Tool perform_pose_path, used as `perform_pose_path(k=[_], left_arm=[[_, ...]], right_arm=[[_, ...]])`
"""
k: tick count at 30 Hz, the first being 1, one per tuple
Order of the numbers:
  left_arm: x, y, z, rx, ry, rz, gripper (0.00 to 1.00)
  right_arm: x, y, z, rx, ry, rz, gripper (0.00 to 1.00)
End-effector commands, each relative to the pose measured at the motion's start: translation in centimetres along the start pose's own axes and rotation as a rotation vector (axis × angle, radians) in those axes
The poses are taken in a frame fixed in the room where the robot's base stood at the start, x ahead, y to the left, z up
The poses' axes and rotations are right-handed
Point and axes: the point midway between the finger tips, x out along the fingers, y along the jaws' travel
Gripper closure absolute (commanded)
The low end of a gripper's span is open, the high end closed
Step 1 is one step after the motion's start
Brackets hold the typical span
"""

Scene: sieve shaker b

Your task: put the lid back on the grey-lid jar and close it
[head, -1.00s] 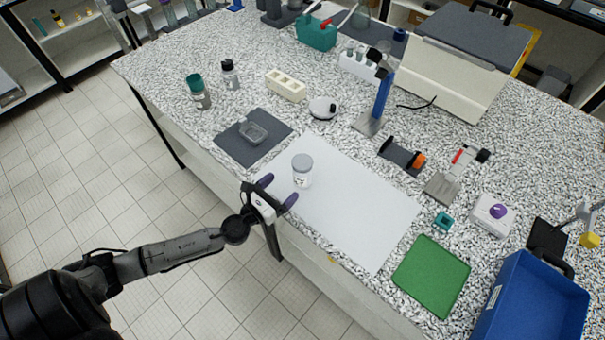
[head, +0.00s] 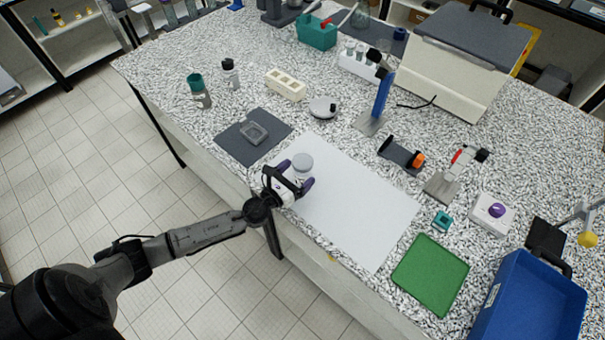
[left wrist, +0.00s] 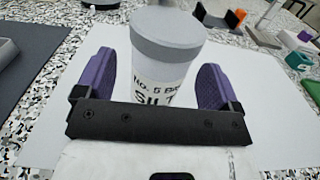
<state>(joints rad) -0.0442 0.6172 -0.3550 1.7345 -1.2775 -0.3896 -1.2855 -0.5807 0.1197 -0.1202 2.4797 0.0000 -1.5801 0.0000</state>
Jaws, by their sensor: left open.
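The grey-lid jar (head: 302,165) stands upright on the white sheet, with its grey lid (head: 303,160) on top. In the left wrist view the jar (left wrist: 160,72) shows a label, and the grey lid (left wrist: 168,27) sits on it; whether it is fully closed I cannot tell. My left gripper (head: 292,176) is open at the jar. Its purple fingers (left wrist: 155,80) stand on either side of the jar, with a gap at each side. My right gripper is not in view.
The white sheet (head: 360,220) is clear around the jar. A dark mat (head: 235,148) with a grey dish (head: 254,133) lies to the left. A green tray (head: 430,275) and a blue bin (head: 530,305) are at the right. A teal-lidded bottle (head: 199,92) stands farther back.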

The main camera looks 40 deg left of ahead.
Motion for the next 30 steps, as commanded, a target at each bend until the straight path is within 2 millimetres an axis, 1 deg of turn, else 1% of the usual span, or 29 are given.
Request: perform_pose_path(k=[1,3,6,10,19,20,30], left_arm=[[0.7,-0.1,0.1,-0.001,-0.001,0.0,0.12],[1.5,-0.1,0.0,0.0,0.0,0.001,0.12],[2.2,-0.1,0.0,0.0,0.0,0.0,0.12],[2.6,-0.1,0.0,0.0,0.001,-0.001,0.12],[2.5,-0.1,-0.1,0.0,0.001,0.0,0.12],[2.5,-0.1,-0.1,0.0,0.001,0.0,0.14],[2.5,-0.1,0.0,0.0,0.001,0.0,0.47]], right_arm=[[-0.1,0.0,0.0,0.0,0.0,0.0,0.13],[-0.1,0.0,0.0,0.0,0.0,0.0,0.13],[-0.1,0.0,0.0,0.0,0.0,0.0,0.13],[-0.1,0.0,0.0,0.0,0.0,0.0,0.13],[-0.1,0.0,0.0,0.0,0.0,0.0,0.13],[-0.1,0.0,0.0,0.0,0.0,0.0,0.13],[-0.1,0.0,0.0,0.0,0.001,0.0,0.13]])
